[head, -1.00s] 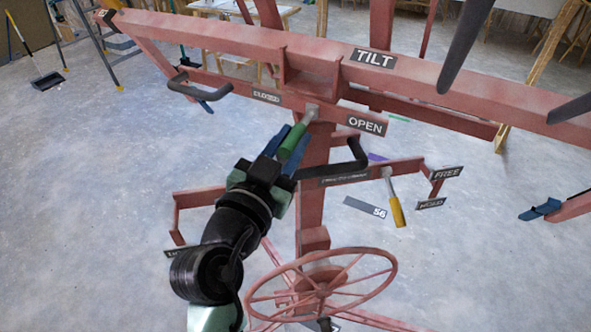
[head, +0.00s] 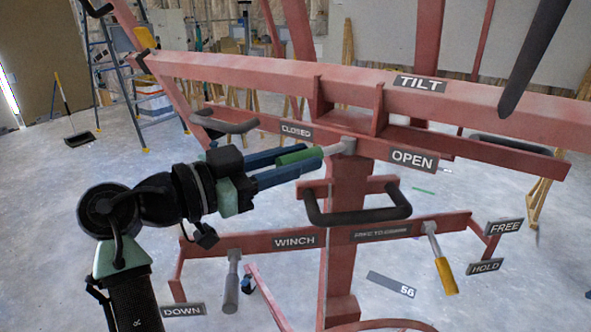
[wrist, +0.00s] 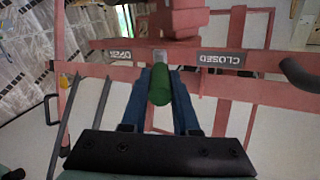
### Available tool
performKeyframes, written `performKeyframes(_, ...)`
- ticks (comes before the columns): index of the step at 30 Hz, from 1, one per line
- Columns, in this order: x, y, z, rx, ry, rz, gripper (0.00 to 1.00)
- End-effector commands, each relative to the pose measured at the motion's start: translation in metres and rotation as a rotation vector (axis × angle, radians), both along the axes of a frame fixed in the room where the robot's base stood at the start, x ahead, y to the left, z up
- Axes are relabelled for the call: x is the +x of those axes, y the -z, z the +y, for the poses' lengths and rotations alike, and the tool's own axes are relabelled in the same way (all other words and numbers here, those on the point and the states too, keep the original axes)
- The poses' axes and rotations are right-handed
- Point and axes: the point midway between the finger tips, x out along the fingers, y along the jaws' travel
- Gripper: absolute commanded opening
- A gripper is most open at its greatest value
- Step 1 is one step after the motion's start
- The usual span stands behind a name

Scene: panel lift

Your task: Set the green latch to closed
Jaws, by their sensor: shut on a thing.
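The green latch (head: 296,156) is a lever with a green grip and a grey metal shank, pivoted on the red frame's crossbar between the CLOSED label (head: 296,130) and the OPEN label (head: 413,159). In the head view its grip points left from the pivot, on the CLOSED side and a little below that label. My gripper (head: 300,164) has its blue fingers shut around the green grip. In the wrist view the green grip (wrist: 160,88) sits between both fingers, with the CLOSED label (wrist: 220,59) to its right.
A black handle (head: 357,206) sticks out just below the latch, and another handle (head: 225,124) is at the left. A yellow-gripped lever (head: 444,272) hangs at the right, and a grey WINCH lever (head: 231,285) hangs below my arm. The TILT beam (head: 290,84) runs above.

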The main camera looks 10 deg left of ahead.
Motion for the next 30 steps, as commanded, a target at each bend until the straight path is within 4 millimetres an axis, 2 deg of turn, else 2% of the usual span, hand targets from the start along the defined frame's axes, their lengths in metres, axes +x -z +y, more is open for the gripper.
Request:
performKeyframes(14,0.0007,-0.0005,-0.0005,0.000,0.012,0.001,0.00)
performKeyframes(15,0.0007,-0.0005,-0.0005,0.000,0.012,0.001,0.34)
performKeyframes(19,0.0006,-0.0003,-0.0005,0.000,0.012,0.001,0.57)
performKeyframes(30,-0.0019,0.0005,0.0036,-0.001,0.010,0.001,0.58)
